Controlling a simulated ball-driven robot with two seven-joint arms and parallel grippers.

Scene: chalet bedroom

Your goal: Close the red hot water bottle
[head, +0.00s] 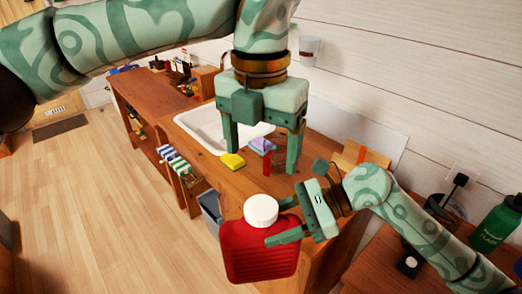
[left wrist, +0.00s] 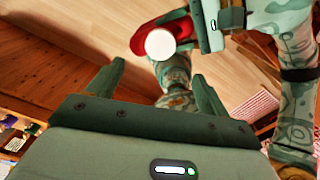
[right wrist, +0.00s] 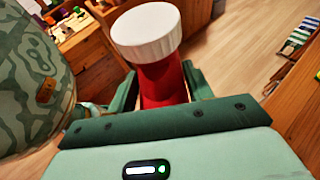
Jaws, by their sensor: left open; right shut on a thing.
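The red hot water bottle (head: 255,252) hangs upright at the bottom middle of the head view. A white cap (head: 261,209) sits at its top; I cannot tell how tightly it sits. My right gripper (head: 279,222) is shut on the bottle just below the cap. In the right wrist view, the red neck (right wrist: 160,85) is between the fingers, with the cap (right wrist: 147,32) above. My left gripper (head: 262,163) is open and empty, its fingers pointing down, above and behind the cap. In the left wrist view, the cap (left wrist: 160,44) lies beyond the fingertips, apart from them.
A wooden counter (head: 215,178) with a white sink stands behind. A yellow sponge (head: 232,160) and a purple sponge (head: 263,145) lie near the sink. A green bottle (head: 497,225) stands at right. The wooden floor (head: 100,200) at left is clear.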

